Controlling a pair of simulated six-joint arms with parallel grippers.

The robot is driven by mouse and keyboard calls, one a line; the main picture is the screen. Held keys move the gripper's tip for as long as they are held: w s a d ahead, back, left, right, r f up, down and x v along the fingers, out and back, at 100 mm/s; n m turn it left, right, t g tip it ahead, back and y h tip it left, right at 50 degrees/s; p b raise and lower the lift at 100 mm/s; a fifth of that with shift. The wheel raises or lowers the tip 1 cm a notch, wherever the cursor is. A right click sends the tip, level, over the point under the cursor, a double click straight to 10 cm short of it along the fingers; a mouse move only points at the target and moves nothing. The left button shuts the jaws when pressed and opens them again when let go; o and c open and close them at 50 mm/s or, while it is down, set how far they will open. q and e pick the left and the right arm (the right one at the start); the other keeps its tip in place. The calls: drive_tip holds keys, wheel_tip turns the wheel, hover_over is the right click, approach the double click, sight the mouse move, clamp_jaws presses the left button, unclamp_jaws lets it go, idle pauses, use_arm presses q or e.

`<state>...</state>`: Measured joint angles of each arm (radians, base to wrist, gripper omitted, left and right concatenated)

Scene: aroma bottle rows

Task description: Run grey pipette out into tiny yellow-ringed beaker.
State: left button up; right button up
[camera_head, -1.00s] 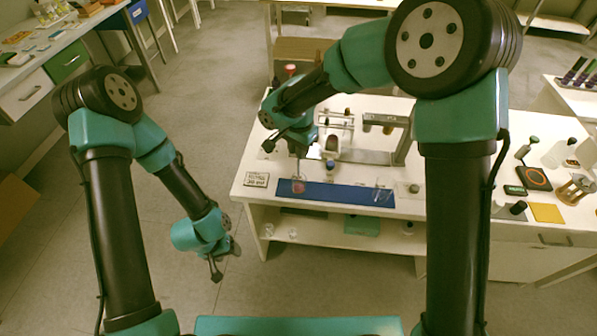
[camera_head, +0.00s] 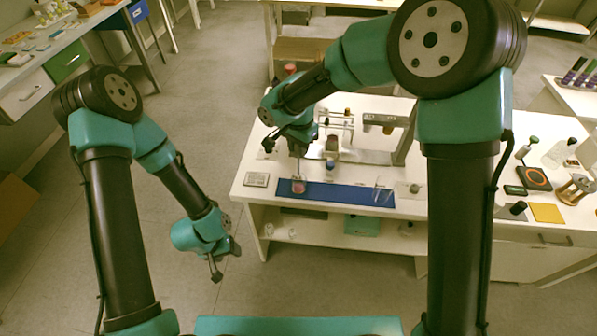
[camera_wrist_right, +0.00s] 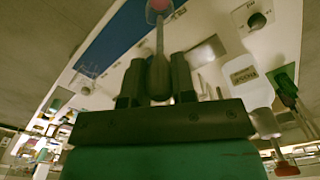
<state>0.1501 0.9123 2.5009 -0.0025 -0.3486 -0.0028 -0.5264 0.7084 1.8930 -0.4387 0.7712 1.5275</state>
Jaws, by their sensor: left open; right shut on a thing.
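My right gripper (camera_head: 290,146) is shut on the pipette, above the front left of the white bench. In the right wrist view the pipette (camera_wrist_right: 160,38) stands out from between the two fingers (camera_wrist_right: 154,78). Its thin tip points down at a small clear beaker (camera_head: 298,187) with pink-red in it, on the blue mat. This beaker also shows at the top edge of the wrist view (camera_wrist_right: 158,5). I cannot tell whether the tip is inside it, nor its ring colour. A second clear beaker (camera_head: 382,190) stands at the mat's right end. My left gripper (camera_head: 226,263) hangs open and empty, left of the bench.
The blue mat (camera_head: 340,194) is bare between the beakers. A small pale plate (camera_head: 256,179) lies to its left. A grey stand (camera_head: 404,142) and other apparatus stand behind the mat. A dark-topped scale (camera_head: 534,178) and a yellow square (camera_head: 546,213) are at right.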

drive_tip(key=shift+r, duration=1.65)
